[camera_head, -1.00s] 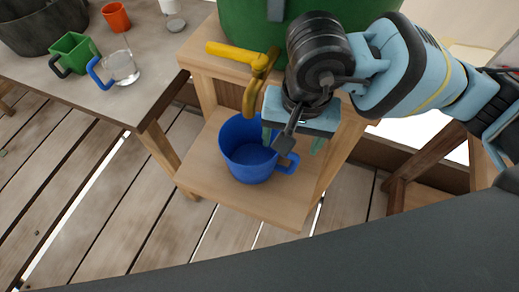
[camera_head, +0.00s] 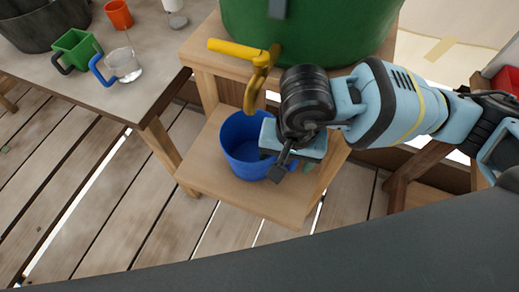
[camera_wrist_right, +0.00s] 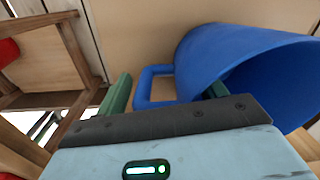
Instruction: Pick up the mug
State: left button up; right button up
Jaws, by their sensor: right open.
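The blue mug (camera_head: 243,150) stands upright on the low wooden shelf, under the yellow tap. My right gripper (camera_head: 288,158) is at the mug's right side in the head view and covers its handle there. In the right wrist view the mug (camera_wrist_right: 235,55) fills the upper right, with its blue handle (camera_wrist_right: 143,88) pointing left. My right gripper (camera_wrist_right: 166,92) is open, with its green fingers on either side of the handle. One finger is beyond the handle, the other is beside or within the mug's rim; I cannot tell which. My left gripper is not in view.
The yellow tap (camera_head: 262,62) hangs from the green barrel (camera_head: 300,25) just above the mug. A table at the left holds a green mug (camera_head: 77,48), a clear cup with a blue handle (camera_head: 122,66) and an orange cup (camera_head: 119,14). The shelf's front (camera_head: 245,199) is clear.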

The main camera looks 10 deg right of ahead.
jog(key=shift+f, duration=0.2)
jog(key=c, duration=1.3)
jog(key=shift+r, duration=0.15)
jog(key=shift+r, duration=1.55)
jog(key=shift+s+a+r, duration=0.1)
jog(key=shift+r, duration=0.05)
jog(key=shift+s+a+r+b, duration=0.1)
jog(key=shift+s+a+r, duration=0.1)
jog(key=shift+s+a, duration=1.6)
jog(key=shift+s+a+r+b, duration=0.2)
jog(key=shift+s+a, duration=0.7)
jog(key=shift+s, duration=1.75)
jog(key=shift+s+a+r, duration=0.25)
jog(key=shift+s+a, duration=1.1)
jog(key=shift+s, duration=0.85)
